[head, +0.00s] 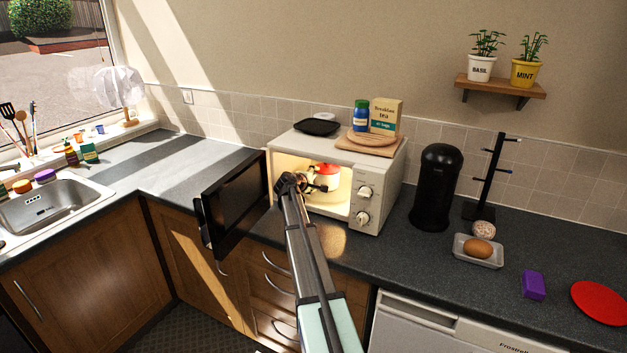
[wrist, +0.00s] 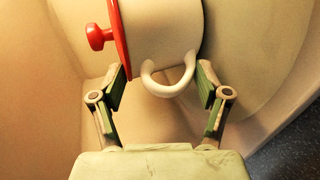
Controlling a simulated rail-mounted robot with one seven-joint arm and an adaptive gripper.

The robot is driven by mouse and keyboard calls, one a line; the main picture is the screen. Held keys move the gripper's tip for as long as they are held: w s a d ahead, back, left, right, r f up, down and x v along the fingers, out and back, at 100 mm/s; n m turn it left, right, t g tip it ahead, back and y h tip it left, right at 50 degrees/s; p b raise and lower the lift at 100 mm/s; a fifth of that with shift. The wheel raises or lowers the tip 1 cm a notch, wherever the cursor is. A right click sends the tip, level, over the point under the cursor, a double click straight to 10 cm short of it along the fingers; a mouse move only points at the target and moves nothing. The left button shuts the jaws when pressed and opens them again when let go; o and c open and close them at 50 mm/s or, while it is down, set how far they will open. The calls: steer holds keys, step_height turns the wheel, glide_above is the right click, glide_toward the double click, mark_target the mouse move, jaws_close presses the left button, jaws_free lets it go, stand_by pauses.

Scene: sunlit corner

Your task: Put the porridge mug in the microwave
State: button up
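The porridge mug (head: 322,197), white with a red lid, is inside the lit cavity of the white microwave (head: 374,187). Its lid is uppermost in the head view. The microwave door (head: 236,203) stands wide open to the left. My gripper (head: 305,183) reaches in through the opening and partly hides the mug. In the wrist view the mug (wrist: 165,35) lies across the picture, with its red lid and knob to the left. My gripper (wrist: 162,84) is open there, its fingers on either side of the mug's handle, with gaps visible on both sides.
The counter left of the door (head: 180,170) is clear.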

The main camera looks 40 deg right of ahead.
steer(key=shift+o, duration=0.8)
steer(key=shift+a, duration=0.1)
steer(key=b+v, duration=0.3)
steer(key=v, duration=0.9)
